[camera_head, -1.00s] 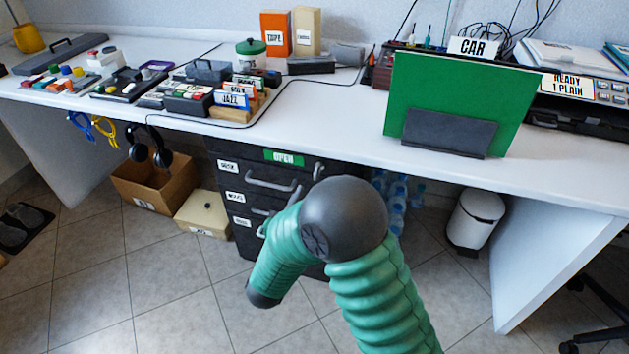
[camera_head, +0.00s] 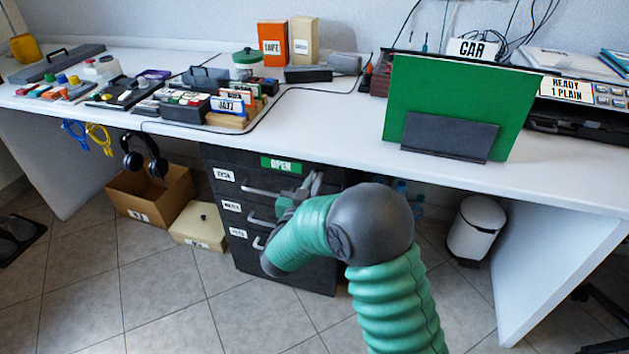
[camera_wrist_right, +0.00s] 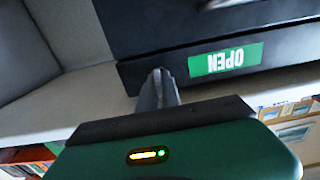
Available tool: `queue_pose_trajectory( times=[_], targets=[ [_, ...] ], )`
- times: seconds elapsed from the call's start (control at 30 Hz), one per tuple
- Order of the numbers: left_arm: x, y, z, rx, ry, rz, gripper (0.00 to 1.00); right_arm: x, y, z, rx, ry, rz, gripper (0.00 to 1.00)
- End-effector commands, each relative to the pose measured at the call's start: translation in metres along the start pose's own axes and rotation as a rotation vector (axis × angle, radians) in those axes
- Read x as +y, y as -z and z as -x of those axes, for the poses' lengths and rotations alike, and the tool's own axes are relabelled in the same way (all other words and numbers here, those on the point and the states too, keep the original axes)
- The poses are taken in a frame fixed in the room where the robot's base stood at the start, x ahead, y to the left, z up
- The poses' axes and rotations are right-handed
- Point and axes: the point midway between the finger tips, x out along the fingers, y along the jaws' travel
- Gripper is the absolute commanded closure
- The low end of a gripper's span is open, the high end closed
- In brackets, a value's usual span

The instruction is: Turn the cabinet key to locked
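The dark drawer cabinet (camera_head: 262,250) stands under the desk. A green OPEN sign (camera_head: 280,165) is on its top front strip; the sign also shows upside down in the right wrist view (camera_wrist_right: 226,60). My right gripper (camera_head: 313,183) is at the cabinet's upper front, right of the sign. In the right wrist view its fingers (camera_wrist_right: 160,82) look close together, their tips at the dark strip beside the sign. I cannot make out the key or its lock; they may be hidden at the fingertips. My left gripper is not in view.
The white desk top (camera_head: 330,120) overhangs the cabinet. A cardboard box (camera_head: 150,195) and a cream box (camera_head: 198,226) sit on the floor to the left. A white bin (camera_head: 476,229) stands to the right. A green panel (camera_head: 460,95) marks the desk's right half.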

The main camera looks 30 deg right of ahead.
Motion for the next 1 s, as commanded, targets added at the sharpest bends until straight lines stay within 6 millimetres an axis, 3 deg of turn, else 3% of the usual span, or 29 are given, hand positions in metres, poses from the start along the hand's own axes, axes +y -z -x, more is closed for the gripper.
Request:
queue_pose_trajectory(
  times=[0.57,1.0],
  targets=[
    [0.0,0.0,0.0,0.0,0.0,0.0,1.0,-0.0004,-0.0005,0.0003,-0.001,0.001,-0.06,1.0],
    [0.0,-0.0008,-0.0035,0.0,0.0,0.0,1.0,0.0007,-0.0015,0.0001,-0.001,0.001,-0.4,1.0]
  ],
)
